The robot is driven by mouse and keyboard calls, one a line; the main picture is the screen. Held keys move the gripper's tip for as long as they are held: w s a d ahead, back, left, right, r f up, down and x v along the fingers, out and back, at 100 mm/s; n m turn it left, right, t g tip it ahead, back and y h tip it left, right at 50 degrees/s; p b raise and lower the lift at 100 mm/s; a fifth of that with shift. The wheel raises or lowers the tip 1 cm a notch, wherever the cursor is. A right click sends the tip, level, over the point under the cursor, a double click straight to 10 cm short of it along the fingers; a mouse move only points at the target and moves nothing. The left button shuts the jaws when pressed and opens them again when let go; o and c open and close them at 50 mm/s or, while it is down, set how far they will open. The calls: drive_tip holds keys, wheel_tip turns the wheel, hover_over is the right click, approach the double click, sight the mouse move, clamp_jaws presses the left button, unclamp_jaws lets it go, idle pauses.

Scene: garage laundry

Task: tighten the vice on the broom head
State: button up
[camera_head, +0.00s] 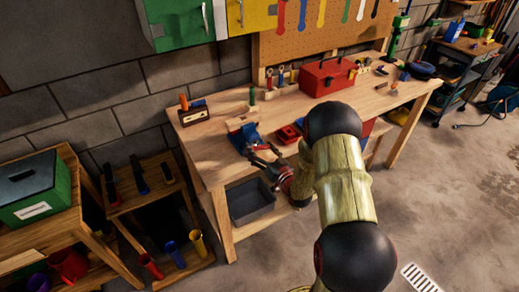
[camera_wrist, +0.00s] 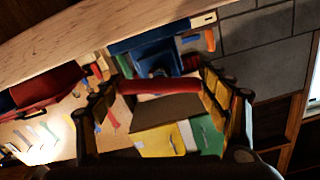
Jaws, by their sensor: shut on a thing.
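The blue vice (camera_head: 246,137) is at the front edge of the wooden workbench, left of its middle. A pale wooden block, seemingly the broom head (camera_head: 240,123), sits at the vice's jaws; I cannot tell how tightly they hold it. In the wrist view the vice (camera_wrist: 158,58) is straight ahead, with its red handle bar (camera_wrist: 160,86) across the space between my fingers. My gripper (camera_head: 268,160) is in front of the vice. In the wrist view its fingers (camera_wrist: 161,88) are shut on the ends of the red bar. The broom head is unclear there.
A red toolbox (camera_head: 328,76) and small tools stand on the workbench (camera_head: 205,150). A grey bin (camera_head: 250,201) is below the bench front. Low wooden shelves with a green box (camera_head: 36,190) are at left. The floor at right is clear around a drain grate (camera_head: 421,277).

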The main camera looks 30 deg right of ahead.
drive_tip(key=shift+f, duration=0.15)
drive_tip(key=o, duration=1.2)
drive_tip(key=shift+c, duration=0.2)
drive_tip(key=shift+s, duration=0.1)
drive_tip(key=s, duration=1.2)
drive_tip(key=shift+d, duration=0.25)
